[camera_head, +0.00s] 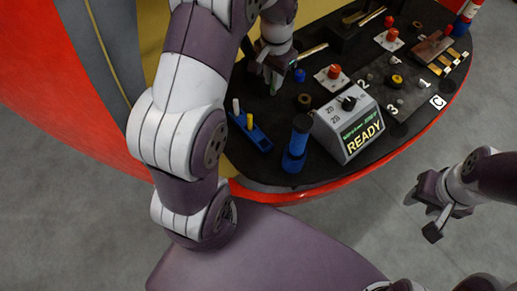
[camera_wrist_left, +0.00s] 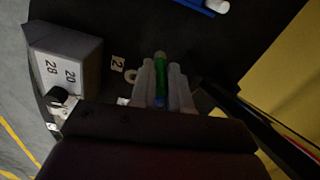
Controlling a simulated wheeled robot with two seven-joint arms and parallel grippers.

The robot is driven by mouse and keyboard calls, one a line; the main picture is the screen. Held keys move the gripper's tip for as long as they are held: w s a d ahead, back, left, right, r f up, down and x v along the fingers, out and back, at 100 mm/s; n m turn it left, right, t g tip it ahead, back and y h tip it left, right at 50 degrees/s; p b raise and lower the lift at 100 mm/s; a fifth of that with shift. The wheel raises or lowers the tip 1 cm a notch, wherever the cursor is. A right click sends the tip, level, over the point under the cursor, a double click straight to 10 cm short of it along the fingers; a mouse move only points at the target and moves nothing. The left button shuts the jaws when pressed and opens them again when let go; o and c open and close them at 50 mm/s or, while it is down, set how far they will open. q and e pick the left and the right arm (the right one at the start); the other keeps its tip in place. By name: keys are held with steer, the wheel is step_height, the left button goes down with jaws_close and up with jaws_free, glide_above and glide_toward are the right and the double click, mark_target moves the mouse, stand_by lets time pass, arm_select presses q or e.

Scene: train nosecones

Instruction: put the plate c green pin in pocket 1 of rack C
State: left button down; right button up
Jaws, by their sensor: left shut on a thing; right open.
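My left gripper (camera_head: 266,76) is over the dark table at the left of the head view. In the left wrist view, its fingers (camera_wrist_left: 160,88) are shut on a green pin (camera_wrist_left: 160,58), held between them; the green shows at the top and lower down. The pin is not clear in the head view. A label with the letter C (camera_head: 438,102) lies at the right of the table, near a dark area with number marks 2 and 3 and small round spots. My right gripper (camera_head: 437,205) is open and empty, off the table's right edge.
A grey box reading READY (camera_head: 362,143) stands at the table's front. A blue cylinder (camera_head: 297,145) is upright left of it. A blue holder (camera_head: 256,136) carries white and yellow pins. Plates with red knobs (camera_head: 333,71) (camera_head: 392,35) stand farther back.

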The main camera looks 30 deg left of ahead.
arm_select(q)
steer(key=s+d+f, duration=0.1)
steer(key=s+f, duration=0.2)
steer(key=s+d+f+b, duration=0.1)
steer(key=s+f, duration=0.3)
steer(key=s+d+f+b, duration=0.1)
steer(key=s+f, duration=0.2)
steer(key=shift+s+d+f, duration=0.15)
steer(key=shift+f, duration=0.05)
steer(key=shift+r, duration=0.1)
steer(key=shift+f, duration=0.2)
steer(key=c, duration=1.1)
jaws_free()
